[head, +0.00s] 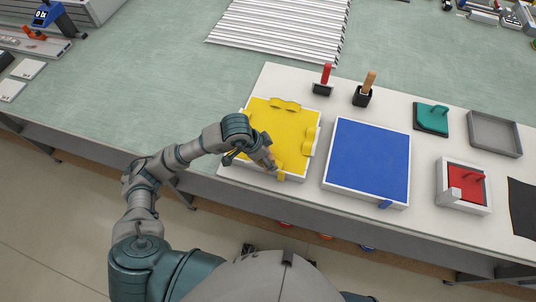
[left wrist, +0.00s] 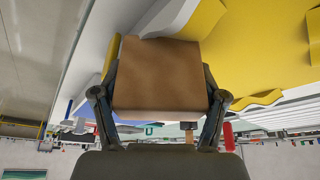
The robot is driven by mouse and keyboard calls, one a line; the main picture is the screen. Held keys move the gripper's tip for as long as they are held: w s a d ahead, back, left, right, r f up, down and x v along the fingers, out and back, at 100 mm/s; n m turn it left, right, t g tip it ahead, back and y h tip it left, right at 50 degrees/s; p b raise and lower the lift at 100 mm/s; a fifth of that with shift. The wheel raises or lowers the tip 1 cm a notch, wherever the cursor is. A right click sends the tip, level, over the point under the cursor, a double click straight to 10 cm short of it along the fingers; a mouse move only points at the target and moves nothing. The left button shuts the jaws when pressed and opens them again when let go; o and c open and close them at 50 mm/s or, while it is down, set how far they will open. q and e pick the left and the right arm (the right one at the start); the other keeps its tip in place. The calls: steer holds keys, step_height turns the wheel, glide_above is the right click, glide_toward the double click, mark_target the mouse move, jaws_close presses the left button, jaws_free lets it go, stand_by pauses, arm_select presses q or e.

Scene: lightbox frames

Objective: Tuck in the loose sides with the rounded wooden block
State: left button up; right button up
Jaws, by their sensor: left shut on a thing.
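A white frame with a yellow sheet (head: 284,122) lies on the white board. The sheet's edges rise in wavy loose flaps at the far side (head: 286,104), the right side (head: 307,140) and the near side (head: 281,176). My left gripper (head: 269,163) is at the frame's near edge, left of the near flap. It is shut on the brown wooden block (left wrist: 158,76), which fills the middle of the left wrist view between both fingers. The yellow sheet and white frame edge show close beyond the block. Whether the block touches them cannot be told. My right gripper is not in view.
A blue panel (head: 368,158) in a white frame lies close on the right. A red-handled tool (head: 325,78) and a wooden-handled tool (head: 368,85) stand behind.

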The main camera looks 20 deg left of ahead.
arm_select(q)
steer(key=shift+a, duration=0.15)
steer(key=shift+a, duration=0.3)
steer(key=shift+d, duration=0.3)
steer(key=shift+a+f+b, duration=0.1)
steer(key=shift+f+b, duration=0.1)
steer(key=shift+b, duration=0.35)
stand_by(1.0)
steer(key=shift+r, duration=0.1)
steer(key=shift+r+p, duration=1)
steer(key=shift+r, duration=2.55)
